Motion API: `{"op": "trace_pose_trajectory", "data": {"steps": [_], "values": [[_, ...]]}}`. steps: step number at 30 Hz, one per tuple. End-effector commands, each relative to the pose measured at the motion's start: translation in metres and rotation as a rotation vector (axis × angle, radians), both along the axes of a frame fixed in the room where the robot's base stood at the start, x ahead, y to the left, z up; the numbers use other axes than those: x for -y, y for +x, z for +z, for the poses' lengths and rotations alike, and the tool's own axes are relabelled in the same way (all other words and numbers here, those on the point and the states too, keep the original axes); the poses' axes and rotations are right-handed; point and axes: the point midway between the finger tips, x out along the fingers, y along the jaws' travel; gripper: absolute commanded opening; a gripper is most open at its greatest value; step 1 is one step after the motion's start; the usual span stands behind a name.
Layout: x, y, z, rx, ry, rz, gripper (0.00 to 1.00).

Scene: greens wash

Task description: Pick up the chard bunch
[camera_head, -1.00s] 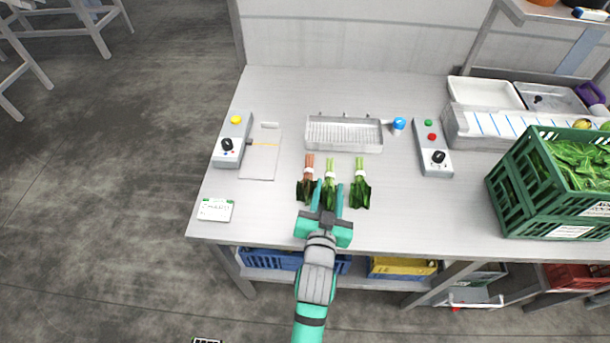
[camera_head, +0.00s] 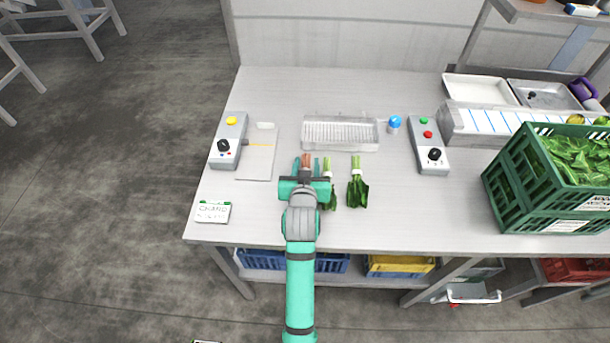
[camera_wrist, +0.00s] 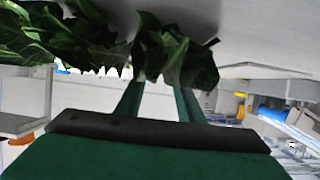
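The chard bunch (camera_head: 306,159) is the leftmost of three bunches on the table, with reddish stems. My gripper (camera_head: 307,165) is over it, with a finger on each side of the stems. The gripper hides its leaves in the head view. In the wrist view, dark green leaves (camera_wrist: 172,52) show between and beyond the two open fingers (camera_wrist: 157,92). I cannot tell whether the fingers touch the bunch. A green-stemmed bunch (camera_head: 328,190) lies close to the right of my gripper, and another (camera_head: 357,185) lies farther right.
A wire-bottomed metal tray (camera_head: 340,134) stands behind the bunches. Control boxes stand left (camera_head: 229,140) and right (camera_head: 429,146). A green crate (camera_head: 512,190) of leaves is at right. The table's front middle is clear.

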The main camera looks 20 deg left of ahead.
Motion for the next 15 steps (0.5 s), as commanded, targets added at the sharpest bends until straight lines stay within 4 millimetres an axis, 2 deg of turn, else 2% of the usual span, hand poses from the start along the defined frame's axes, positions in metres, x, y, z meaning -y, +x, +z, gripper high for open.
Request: {"op": "trace_pose_trajectory", "data": {"steps": [9,15], "values": [[-0.013,0.036,-0.015,0.0,0.0,-0.001,0.34],[-0.015,0.043,-0.018,0.001,0.0,0.0,0.34]]}}
